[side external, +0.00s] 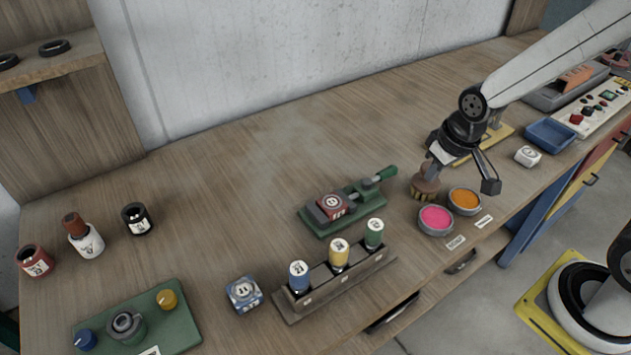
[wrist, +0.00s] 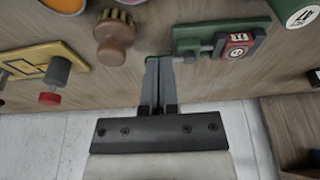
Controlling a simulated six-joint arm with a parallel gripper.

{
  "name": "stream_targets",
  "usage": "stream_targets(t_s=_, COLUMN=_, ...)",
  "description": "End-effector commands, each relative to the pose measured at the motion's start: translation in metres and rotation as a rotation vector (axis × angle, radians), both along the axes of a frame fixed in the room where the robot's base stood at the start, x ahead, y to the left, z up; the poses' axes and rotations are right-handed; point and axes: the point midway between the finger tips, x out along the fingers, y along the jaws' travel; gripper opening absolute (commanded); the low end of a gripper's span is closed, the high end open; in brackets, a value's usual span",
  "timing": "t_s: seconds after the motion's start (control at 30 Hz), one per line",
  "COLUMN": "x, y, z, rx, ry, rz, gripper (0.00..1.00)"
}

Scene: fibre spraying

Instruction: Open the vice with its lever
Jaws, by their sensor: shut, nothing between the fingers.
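The green vice (side external: 343,213) lies on the wooden bench in the middle of the side external view, with a red numbered block (side external: 333,205) between its jaws. Its lever (side external: 383,174) has a green handle that sticks out toward the upper right. The vice also shows at the upper right of the wrist view (wrist: 222,14), with the red block (wrist: 237,44). My gripper (wrist: 158,60) is shut and empty, with its fingertips close to the lever end of the vice. I cannot tell if they touch it. In the side external view the fingertips are hard to make out.
A wooden-handled brush (side external: 427,184) stands close to my gripper, beside pink (side external: 435,218) and orange (side external: 465,200) pots. A rack (side external: 335,282) with three numbered cylinders stands in front of the vice. The bench behind the vice is clear up to the wall.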

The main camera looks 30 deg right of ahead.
Motion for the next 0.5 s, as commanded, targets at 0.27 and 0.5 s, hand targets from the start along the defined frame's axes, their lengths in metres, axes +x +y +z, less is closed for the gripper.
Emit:
stream_targets(t_s=0.27, x=0.066, y=-0.004, z=0.0, rx=0.0, ry=-0.024, rz=-0.002, gripper=0.0)
stream_targets(t_s=0.5, x=0.118, y=-0.009, z=-0.004, rx=0.0, ry=-0.045, rz=-0.002, gripper=0.0)
